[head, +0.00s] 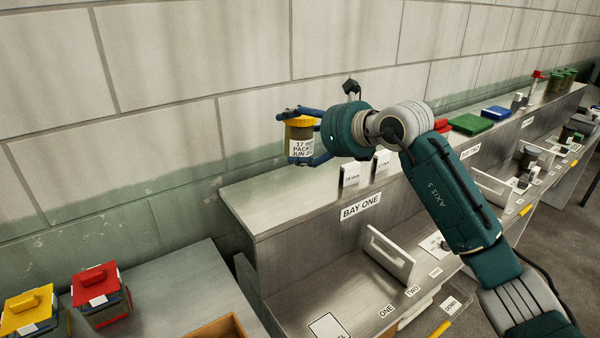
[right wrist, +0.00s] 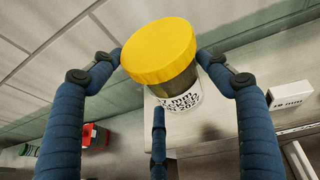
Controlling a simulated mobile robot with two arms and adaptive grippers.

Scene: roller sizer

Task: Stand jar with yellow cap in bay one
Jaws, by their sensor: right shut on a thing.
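The jar with the yellow cap (head: 299,139) is held upright in the air, above and left of the steel counter's raised ledge. Its white label shows. My right gripper (head: 303,136) is shut around it, reaching in from the right. In the right wrist view the jar (right wrist: 181,92) sits between the blue fingers, cap toward the camera and tilted in the picture. The "BAY ONE" sign (head: 361,206) is on the ledge's front face, below and right of the jar. Under it lies a steel work surface (head: 310,275). My left gripper is not in view.
A white upright plate (head: 389,254) stands on the lower surface, near "ONE" and "TWO" labels. Red-lidded (head: 97,283) and yellow-lidded (head: 28,310) boxes sit on a side table at lower left. The wall is close behind.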

